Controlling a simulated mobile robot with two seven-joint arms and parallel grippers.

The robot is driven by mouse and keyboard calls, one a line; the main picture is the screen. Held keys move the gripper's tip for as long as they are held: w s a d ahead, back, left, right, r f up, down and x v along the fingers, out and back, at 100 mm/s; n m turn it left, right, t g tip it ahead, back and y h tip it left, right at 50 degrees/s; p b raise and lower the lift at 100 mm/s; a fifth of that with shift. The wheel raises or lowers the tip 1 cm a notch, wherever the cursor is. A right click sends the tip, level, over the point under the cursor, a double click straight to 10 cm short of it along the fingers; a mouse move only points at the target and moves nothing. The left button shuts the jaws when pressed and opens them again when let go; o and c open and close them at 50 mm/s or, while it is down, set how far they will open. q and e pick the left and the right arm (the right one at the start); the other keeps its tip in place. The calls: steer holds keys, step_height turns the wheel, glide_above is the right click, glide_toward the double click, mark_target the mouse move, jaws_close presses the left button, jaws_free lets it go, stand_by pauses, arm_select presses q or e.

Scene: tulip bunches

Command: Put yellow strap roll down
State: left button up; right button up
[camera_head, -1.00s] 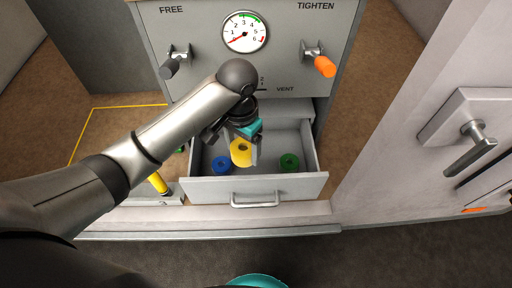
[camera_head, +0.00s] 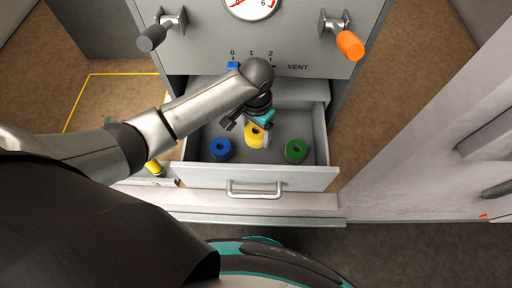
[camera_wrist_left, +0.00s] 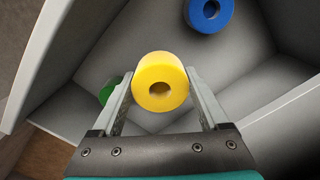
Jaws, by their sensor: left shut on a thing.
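The yellow strap roll (camera_head: 255,135) is between the fingers of my left gripper (camera_head: 257,130), inside the open drawer (camera_head: 180,174). In the left wrist view the yellow roll (camera_wrist_left: 160,82) sits between the two fingers (camera_wrist_left: 160,100), its centre hole facing the camera. My left gripper is shut on it. A blue roll (camera_head: 220,149) lies on the drawer floor to its left and a green roll (camera_head: 296,151) to its right. Whether the yellow roll touches the drawer floor cannot be told. My right gripper is not in view.
The drawer has a metal handle (camera_head: 254,190) at its front. Above it is a grey panel with a gauge (camera_head: 250,5), a grey-tipped lever (camera_head: 155,36) and an orange-tipped lever (camera_head: 346,42). Bare drawer floor shows between the rolls. A white cabinet (camera_head: 430,150) stands at the right.

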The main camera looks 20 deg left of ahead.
mark_target(256, 152)
arm_select(q)
step_height(256, 152, down, 4)
steer(key=shift+r+b, duration=0.2)
steer(key=shift+b, duration=0.25)
step_height(256, 152, down, 4)
steer(key=shift+f+b, duration=0.1)
steer(key=shift+b, duration=0.8)
steer(key=shift+f, duration=0.2)
steer(key=o, duration=1.4)
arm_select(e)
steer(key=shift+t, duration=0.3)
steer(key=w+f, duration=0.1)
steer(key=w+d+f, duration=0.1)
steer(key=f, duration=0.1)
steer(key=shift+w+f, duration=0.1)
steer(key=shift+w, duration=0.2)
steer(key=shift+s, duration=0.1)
